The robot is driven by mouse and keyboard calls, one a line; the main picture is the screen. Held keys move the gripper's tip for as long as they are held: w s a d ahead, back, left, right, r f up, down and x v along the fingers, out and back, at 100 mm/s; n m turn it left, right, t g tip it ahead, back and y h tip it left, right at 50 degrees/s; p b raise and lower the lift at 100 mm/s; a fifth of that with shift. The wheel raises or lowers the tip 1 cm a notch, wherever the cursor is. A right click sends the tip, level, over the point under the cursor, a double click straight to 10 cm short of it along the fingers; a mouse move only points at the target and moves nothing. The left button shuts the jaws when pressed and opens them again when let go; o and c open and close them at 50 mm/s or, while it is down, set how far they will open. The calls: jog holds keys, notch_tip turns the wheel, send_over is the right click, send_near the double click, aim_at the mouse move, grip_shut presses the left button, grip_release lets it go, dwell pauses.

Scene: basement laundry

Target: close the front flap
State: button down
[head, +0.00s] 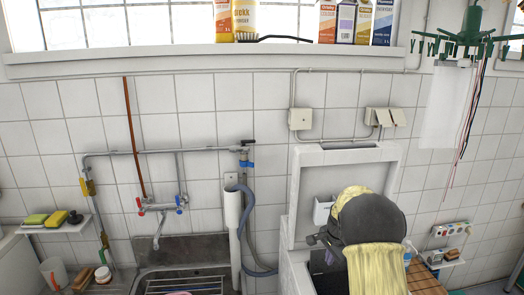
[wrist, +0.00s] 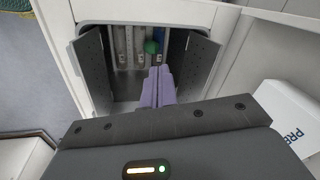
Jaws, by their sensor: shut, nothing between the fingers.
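In the wrist view, a white top-loading washer (wrist: 140,10) has an opening with two dark grey perforated flaps standing open. The left flap (wrist: 96,70) lies on the side by the floor and looks like the front one. The right flap (wrist: 192,65) stands on the side of the raised lid. My gripper (wrist: 158,72) has purple fingers pressed together, pointing into the opening between the flaps. I cannot tell if they touch the right flap. In the head view, the washer's lid (head: 346,157) is up and my arm hides most of the opening.
A green round thing (wrist: 151,47) shows deep in the opening. A white box marked "PRE" (wrist: 290,118) stands at the right. In the head view, a sink (head: 185,270) is to the left, a grey hose (head: 248,235) beside the washer, and a green hanger (head: 470,38) at upper right.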

jog(key=s+a+r+n, duration=0.1)
jog(key=s+n, duration=0.3)
jog(key=s, duration=0.6)
jog(key=s+a+r+n, duration=0.2)
jog(key=s+a+n, duration=0.2)
jog(key=s, duration=0.6)
jog(key=s+a+r+n, duration=0.2)
jog(key=s+n, duration=0.3)
jog(key=s, duration=0.5)
jog(key=shift+s+a+r, duration=0.25)
jog(key=shift+s, duration=0.1)
